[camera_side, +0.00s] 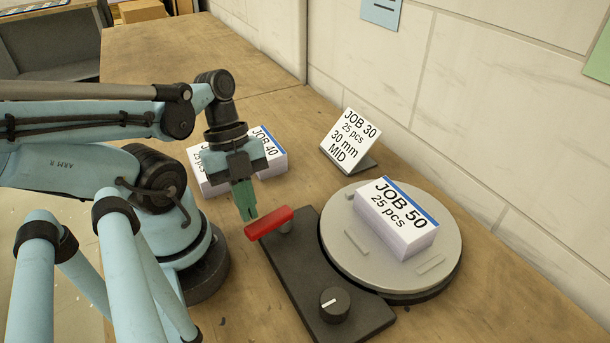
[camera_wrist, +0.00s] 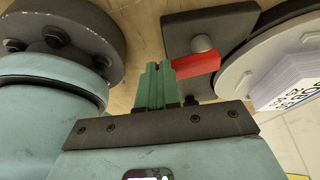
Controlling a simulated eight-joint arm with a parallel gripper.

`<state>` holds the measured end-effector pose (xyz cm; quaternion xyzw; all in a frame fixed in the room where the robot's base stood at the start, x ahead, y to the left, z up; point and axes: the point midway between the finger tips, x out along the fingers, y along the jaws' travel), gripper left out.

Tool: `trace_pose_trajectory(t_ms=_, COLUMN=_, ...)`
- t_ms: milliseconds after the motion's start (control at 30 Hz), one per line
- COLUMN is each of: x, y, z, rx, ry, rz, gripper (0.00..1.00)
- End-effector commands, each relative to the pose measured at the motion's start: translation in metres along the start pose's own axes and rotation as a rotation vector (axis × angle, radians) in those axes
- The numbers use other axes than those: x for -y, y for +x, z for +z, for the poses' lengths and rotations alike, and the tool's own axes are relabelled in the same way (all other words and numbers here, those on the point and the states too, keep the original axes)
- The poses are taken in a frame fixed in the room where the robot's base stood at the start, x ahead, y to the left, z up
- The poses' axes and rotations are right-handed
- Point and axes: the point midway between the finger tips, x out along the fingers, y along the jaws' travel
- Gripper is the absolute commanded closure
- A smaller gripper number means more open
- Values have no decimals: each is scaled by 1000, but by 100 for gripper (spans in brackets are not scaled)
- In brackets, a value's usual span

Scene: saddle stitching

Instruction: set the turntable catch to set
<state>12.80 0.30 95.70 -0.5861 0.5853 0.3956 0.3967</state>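The turntable (camera_side: 340,238) is a round grey disc at the right of the side view, and its edge shows in the wrist view (camera_wrist: 232,82). The catch is a red lever (camera_side: 268,222) on a grey pivot at the far end of a dark base plate (camera_side: 292,268). The red lever also shows in the wrist view (camera_wrist: 198,64), pointing left from the turntable. My gripper (camera_side: 250,217) has green fingers pointing down, close together, with their tips at the lever's free end. I cannot tell whether they touch it. No set marking is legible.
A black knob (camera_side: 335,303) sits at the near end of the plate. A JOB 50 block (camera_side: 396,218) lies on the turntable. A JOB 40 block (camera_side: 272,160) stands behind my gripper, and a JOB 30 card (camera_side: 348,142) stands near the wall.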

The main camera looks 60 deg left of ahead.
Motion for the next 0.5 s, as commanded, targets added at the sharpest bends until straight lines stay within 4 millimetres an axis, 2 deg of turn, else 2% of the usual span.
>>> trace_pose_trajectory(t_ms=500, x=-5, y=7, z=-14, rx=-1, ry=0, rz=6, gripper=100)
